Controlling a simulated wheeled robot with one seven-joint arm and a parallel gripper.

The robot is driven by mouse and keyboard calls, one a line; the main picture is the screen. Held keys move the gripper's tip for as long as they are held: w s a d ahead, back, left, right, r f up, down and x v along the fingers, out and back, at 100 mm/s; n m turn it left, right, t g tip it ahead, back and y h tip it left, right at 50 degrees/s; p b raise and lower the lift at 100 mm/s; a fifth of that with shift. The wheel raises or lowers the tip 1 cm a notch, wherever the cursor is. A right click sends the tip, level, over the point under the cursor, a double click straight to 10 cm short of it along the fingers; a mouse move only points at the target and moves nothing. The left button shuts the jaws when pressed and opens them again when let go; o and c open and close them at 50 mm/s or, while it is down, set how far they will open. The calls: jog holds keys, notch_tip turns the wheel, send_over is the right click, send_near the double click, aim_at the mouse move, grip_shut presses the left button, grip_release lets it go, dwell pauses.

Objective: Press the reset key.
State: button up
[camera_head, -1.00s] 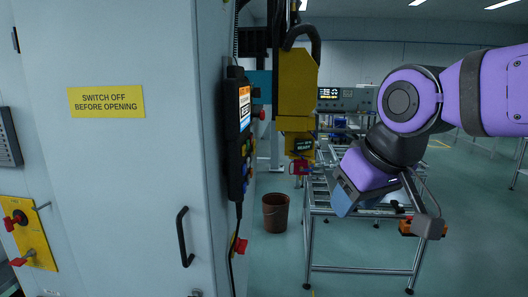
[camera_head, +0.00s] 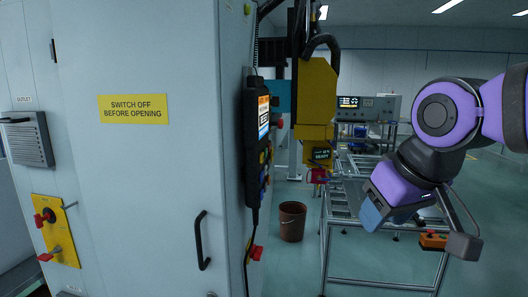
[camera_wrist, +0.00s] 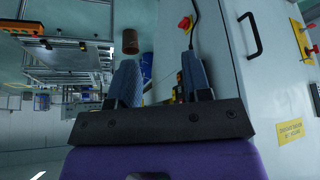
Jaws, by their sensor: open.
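No key that I can read as the reset key shows. A black hand-held control unit (camera_head: 254,135) with a lit screen and coloured keys hangs on the side of the grey cabinet (camera_head: 150,190); I see it nearly edge-on, so its keys are hard to make out. In the wrist view it is partly behind a finger. My gripper (camera_head: 372,212) is to the right of the unit, apart from it and over the metal frame table. In the wrist view my gripper (camera_wrist: 160,75) has its two blue-grey fingers apart, with nothing between them.
A brown bucket (camera_head: 292,222) stands on the floor beside the metal frame table (camera_head: 330,245). A yellow machine head (camera_head: 316,95) hangs behind the unit.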

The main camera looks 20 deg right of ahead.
grip_shut()
dwell(1.6)
